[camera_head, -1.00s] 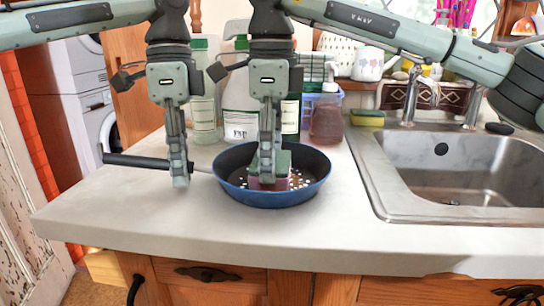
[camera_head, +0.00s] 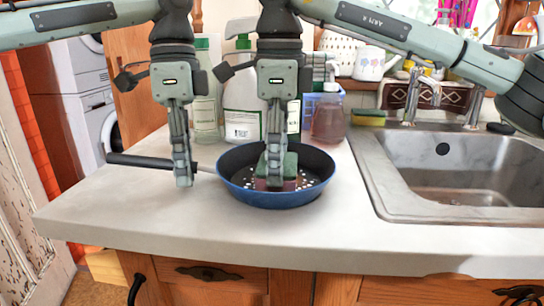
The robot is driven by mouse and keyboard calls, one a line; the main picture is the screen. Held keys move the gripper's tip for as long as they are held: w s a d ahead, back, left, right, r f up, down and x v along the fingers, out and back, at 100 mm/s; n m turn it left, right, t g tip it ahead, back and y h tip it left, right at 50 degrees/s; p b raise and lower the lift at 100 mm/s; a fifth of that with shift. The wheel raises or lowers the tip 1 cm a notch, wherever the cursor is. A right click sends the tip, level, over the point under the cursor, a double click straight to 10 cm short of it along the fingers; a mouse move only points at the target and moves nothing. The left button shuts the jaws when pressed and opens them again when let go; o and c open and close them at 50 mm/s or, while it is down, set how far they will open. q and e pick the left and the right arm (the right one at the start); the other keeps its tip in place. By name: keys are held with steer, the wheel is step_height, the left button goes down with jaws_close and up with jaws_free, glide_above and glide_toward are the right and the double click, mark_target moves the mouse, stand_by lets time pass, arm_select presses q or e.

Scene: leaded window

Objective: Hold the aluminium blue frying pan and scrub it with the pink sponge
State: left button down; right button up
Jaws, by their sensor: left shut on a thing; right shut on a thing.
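The blue frying pan (camera_head: 276,198) sits upright on the counter, its black handle (camera_head: 138,161) pointing left. My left gripper (camera_head: 184,180) is shut on the pan's handle, near where it meets the pan. The sponge (camera_head: 290,170), green on top and pink below, lies inside the pan against its floor. My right gripper (camera_head: 275,182) is shut on the sponge from above and hides part of it. White specks show on the pan's dark floor around the sponge.
A steel sink (camera_head: 455,165) with taps is at the right. Several bottles, including a large white one (camera_head: 243,110) and a reddish soap bottle (camera_head: 328,118), stand behind the pan. A yellow-green sponge (camera_head: 368,117) lies by the sink. The counter (camera_head: 130,215) in front is clear.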

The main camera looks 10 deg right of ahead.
arm_select(q)
steer(key=shift+a+r, duration=0.1)
steer(key=shift+a, duration=0.1)
arm_select(e)
steer(key=shift+a, duration=0.55)
arm_select(q)
steer(key=shift+d, duration=0.1)
arm_select(e)
steer(key=shift+a, duration=0.45)
steer(key=shift+d, duration=1.1)
steer(key=shift+a, duration=0.5)
arm_select(q)
steer(key=shift+w, duration=0.1)
arm_select(e)
steer(key=shift+s, duration=0.5)
steer(key=shift+w+f, duration=0.1)
steer(key=shift+w, duration=1)
steer(key=shift+s, duration=1.1)
steer(key=shift+w, duration=1.15)
steer(key=shift+s, duration=0.6)
